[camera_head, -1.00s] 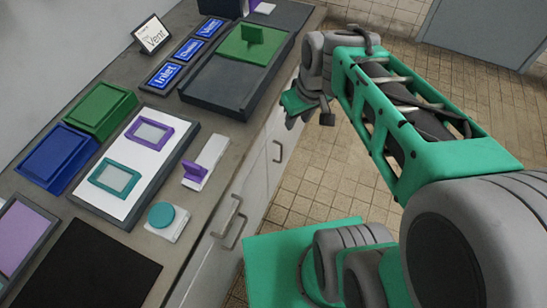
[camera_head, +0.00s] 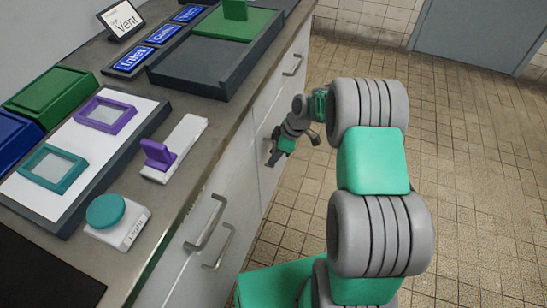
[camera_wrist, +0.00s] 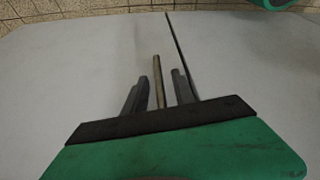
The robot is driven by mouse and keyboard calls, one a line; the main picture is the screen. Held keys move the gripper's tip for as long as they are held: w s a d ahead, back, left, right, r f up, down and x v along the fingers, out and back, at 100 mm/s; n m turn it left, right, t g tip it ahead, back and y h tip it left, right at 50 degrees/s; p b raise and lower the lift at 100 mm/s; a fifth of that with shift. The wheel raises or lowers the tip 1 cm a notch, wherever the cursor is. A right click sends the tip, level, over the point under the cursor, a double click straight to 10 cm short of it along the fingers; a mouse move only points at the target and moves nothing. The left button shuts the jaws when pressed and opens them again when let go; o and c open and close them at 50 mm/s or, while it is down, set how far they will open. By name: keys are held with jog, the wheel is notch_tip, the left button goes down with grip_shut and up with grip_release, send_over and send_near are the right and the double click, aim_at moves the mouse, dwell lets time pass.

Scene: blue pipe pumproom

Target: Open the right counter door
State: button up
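The counter (camera_head: 225,150) has pale front doors with grey bar handles. My gripper (camera_head: 274,152) is at the door front (camera_head: 262,115) in the middle of the counter's visible side. In the wrist view the door (camera_wrist: 85,65) fills the left, with a dark vertical seam (camera_wrist: 180,45) to its right. A bar handle (camera_wrist: 158,80) stands between the two dark fingers of my gripper (camera_wrist: 158,88). The fingers are apart, with a visible gap on each side of the bar. The head view mostly hides this handle behind my gripper. The door looks closed.
Two more handles (camera_head: 207,222) (camera_head: 219,245) are nearer on the counter front, and another (camera_head: 293,65) is farther along. The countertop holds a teal button (camera_head: 105,210), a purple switch (camera_head: 158,154) and trays. Tiled floor (camera_head: 470,180) is open at right.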

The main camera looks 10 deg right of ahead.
jog(key=shift+w+a+f, duration=0.1)
jog(key=shift+a+f, duration=0.05)
jog(key=shift+f, duration=0.25)
grip_shut()
dwell(1.2)
